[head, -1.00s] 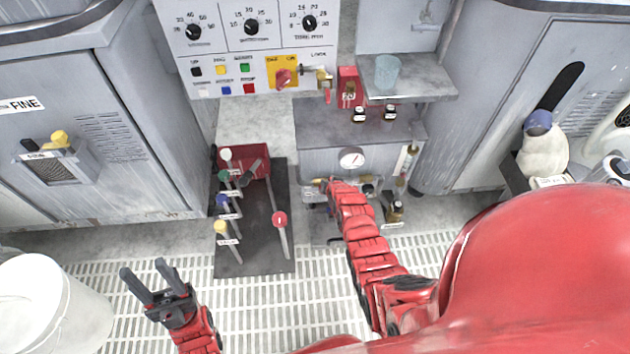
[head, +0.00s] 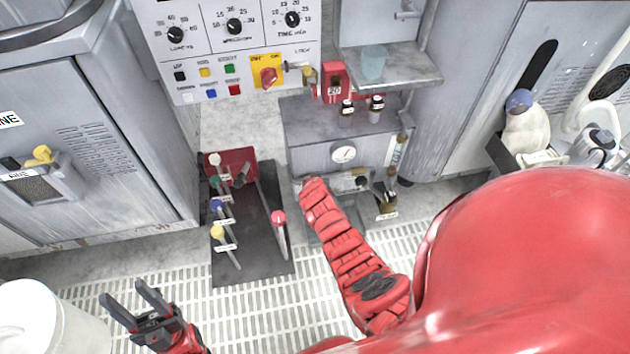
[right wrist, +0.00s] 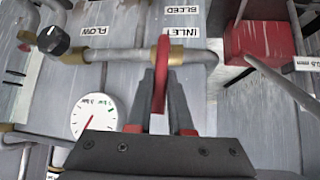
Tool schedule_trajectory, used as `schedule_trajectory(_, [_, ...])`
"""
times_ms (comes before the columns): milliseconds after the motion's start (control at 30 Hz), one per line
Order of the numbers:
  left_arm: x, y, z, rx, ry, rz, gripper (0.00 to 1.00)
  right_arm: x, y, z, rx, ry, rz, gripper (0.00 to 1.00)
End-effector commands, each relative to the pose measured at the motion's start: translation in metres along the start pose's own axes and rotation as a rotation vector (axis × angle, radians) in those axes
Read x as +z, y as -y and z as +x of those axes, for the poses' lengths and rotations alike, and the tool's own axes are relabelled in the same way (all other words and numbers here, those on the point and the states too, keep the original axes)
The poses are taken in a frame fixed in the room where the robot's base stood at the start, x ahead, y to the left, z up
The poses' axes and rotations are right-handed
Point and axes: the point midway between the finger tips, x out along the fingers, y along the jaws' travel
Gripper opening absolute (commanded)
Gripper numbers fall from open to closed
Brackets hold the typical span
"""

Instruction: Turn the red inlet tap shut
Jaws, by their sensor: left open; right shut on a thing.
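The red inlet tap (right wrist: 161,75) shows in the right wrist view as a narrow red handle on a brass fitting of a grey pipe (right wrist: 115,55), near the INLET label (right wrist: 186,32). In this view the handle lies across the pipe. My right gripper (right wrist: 161,88) is shut on the handle, one dark finger on each side. In the head view my right forearm hides the tap and that gripper. My left gripper (head: 125,293) is open and empty over the floor grating at the lower left.
A black knob (right wrist: 54,40) by the FLOW label and a pressure gauge (right wrist: 93,116) are close to the tap. A red box (right wrist: 250,38) is at upper right. Levers stand on a dark plate (head: 252,262) left of my right arm; a white bucket (head: 40,325) is lower left.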

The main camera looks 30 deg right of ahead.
Motion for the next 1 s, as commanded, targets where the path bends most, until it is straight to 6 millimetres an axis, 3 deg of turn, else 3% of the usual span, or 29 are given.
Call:
schedule_trajectory(133, [0.0, 0.0, 0.0, 0.0, 0.0, 0.0, 0.5, 0.0, 0.001, 0.0, -0.002, 0.0, -0.001, 0.0])
schedule_trajectory(167, [0.0, 0.0, 0.0, 0.0, 0.0, 0.0, 0.5, 0.0, 0.001, 0.0, -0.002, 0.0, -0.001, 0.24])
schedule_trajectory(300, [0.0, 0.0, 0.0, 0.0, 0.0, 0.0, 0.5, 0.0, 0.001, 0.0, -0.002, 0.001, 0.0, 0.48])
schedule_trajectory(733, [0.0, 0.0, 0.002, 0.0, 0.0, 0.0, 0.5, 0.002, 0.0, -0.005, 0.001, 0.003, -0.001, 0.48])
schedule_trajectory(1000, [-0.002, 0.001, 0.01, 0.0, 0.0, 0.0, 0.5, 0.001, 0.0, -0.037, -0.002, 0.001, -0.001, 0.48])
